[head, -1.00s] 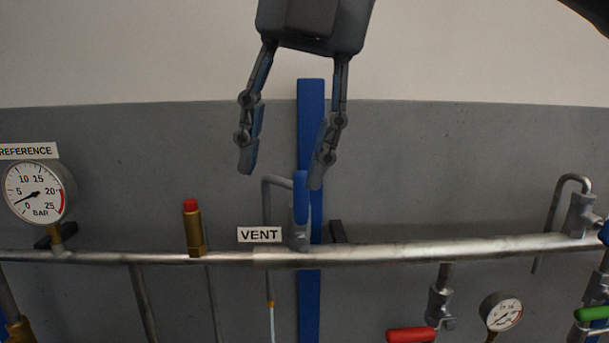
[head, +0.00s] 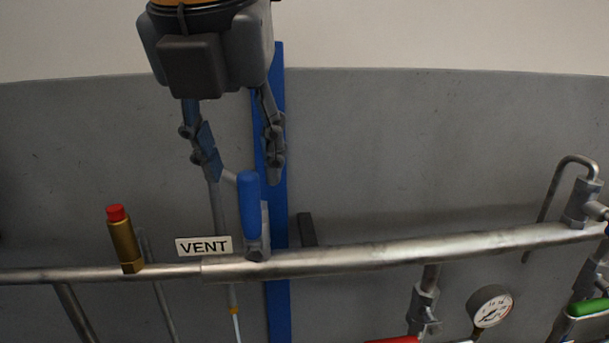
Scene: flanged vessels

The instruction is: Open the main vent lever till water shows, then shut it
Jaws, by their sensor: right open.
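The vent lever (head: 249,205) has a blue grip and stands upright above the main pipe, right of the VENT label (head: 203,246). My right gripper (head: 243,170) is open and points down above the lever. Its fingertips are to either side of the lever's top, but I cannot tell whether they touch it. A thin pale line (head: 237,327) runs down from a small brass tip below the vent pipe; I cannot tell whether it is water or a tube. My left gripper is out of view.
The long metal pipe (head: 380,252) crosses the view. A brass fitting with a red cap (head: 122,238) stands at left. A gauge (head: 490,308), a red handle (head: 392,340) and a green handle (head: 589,306) are at lower right.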

